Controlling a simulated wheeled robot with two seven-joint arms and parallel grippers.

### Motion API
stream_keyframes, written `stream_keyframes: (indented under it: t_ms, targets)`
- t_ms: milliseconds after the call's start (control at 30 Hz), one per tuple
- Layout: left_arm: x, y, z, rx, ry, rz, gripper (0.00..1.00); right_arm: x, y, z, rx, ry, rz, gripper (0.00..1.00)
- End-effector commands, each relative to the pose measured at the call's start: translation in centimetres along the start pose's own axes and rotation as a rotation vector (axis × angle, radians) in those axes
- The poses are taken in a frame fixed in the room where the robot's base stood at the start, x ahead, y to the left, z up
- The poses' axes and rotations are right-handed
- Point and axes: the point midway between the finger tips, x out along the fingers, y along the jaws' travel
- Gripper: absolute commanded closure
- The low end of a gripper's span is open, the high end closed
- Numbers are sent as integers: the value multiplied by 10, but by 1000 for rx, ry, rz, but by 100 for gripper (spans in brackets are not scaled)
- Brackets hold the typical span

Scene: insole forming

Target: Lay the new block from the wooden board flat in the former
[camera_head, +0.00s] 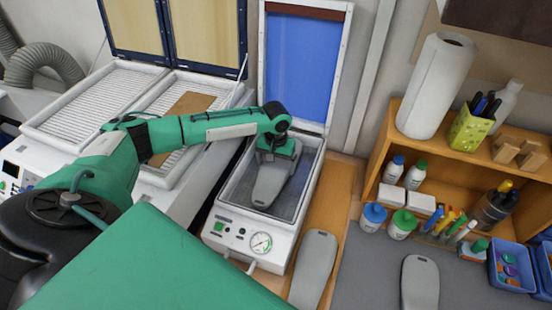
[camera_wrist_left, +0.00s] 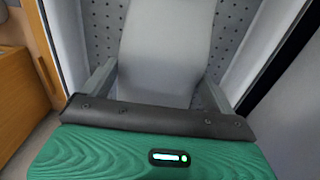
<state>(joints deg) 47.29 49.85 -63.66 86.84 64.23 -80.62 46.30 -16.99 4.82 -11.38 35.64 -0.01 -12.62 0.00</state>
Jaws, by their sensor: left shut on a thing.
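The former (camera_head: 235,222) is a white box with a dial on its front and its blue-lined lid (camera_head: 300,65) standing open. A grey sole-shaped block (camera_head: 268,186) is inside the former's frame, over the dark bed. My left gripper (camera_head: 277,152) is shut on its far end. In the left wrist view the grey block (camera_wrist_left: 165,45) lies between the two fingers, above a perforated bed (camera_wrist_left: 100,18). I cannot tell whether it fully touches the bed. The wooden board (camera_head: 335,190) is right of the former, with another grey block (camera_head: 313,262) on it. My right gripper is out of view.
A grey block (camera_head: 420,282) lies on the grey mat (camera_head: 375,260) at the right. A wooden shelf (camera_head: 385,135) with bottles, pens and a paper roll (camera_head: 436,85) stands behind it. A second machine with slatted beds (camera_head: 90,105) is at the left.

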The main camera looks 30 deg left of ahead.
Motion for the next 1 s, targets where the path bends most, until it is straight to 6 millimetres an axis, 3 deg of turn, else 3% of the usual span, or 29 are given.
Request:
stream_keyframes:
  t_ms: [433,1000]
  targets:
    - [3,0,0,0,2,1,47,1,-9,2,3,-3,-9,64]
    - [10,0,0,0,2,0,47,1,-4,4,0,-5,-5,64]
